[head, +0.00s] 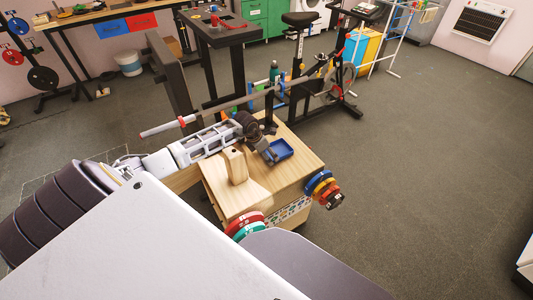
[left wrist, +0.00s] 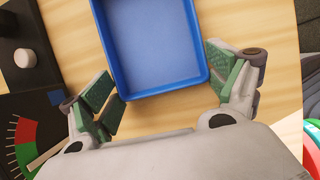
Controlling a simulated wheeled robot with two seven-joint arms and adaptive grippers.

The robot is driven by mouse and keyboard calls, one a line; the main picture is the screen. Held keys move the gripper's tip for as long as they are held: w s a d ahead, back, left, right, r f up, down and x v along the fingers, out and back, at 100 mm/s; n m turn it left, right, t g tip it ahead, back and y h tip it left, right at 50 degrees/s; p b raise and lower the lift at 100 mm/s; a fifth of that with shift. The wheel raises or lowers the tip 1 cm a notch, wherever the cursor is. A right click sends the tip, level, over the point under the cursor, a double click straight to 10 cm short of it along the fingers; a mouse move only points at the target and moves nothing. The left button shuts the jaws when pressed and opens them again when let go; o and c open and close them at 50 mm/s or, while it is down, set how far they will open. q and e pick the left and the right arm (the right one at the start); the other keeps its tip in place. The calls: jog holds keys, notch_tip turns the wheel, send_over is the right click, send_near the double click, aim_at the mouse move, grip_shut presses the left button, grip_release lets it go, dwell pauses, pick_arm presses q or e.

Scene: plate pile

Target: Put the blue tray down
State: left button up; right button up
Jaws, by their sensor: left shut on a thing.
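The blue tray (head: 281,149) is a small, empty, rectangular tray at the middle of the head view, over the light wooden bench top. In the left wrist view the tray (left wrist: 155,40) fills the top middle, with its near end between the green finger pads. My left gripper (head: 268,154) is shut on the tray, one finger on each side; its fingers (left wrist: 162,83) also show in the left wrist view. Whether the tray touches the wood or hangs just above it, I cannot tell. My right gripper is not in view.
The wooden bench (head: 305,163) carries an upright wooden block (head: 235,166) near my arm. Coloured weight plates (head: 322,187) hang at its right side. A long bar (head: 220,109) crosses behind. A black device with a red-green dial (left wrist: 28,140) stands left of the tray.

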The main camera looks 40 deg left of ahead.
pick_arm(q)
jog(key=o, duration=0.7)
jog(key=shift+f, duration=0.1)
jog(key=shift+o, duration=0.5)
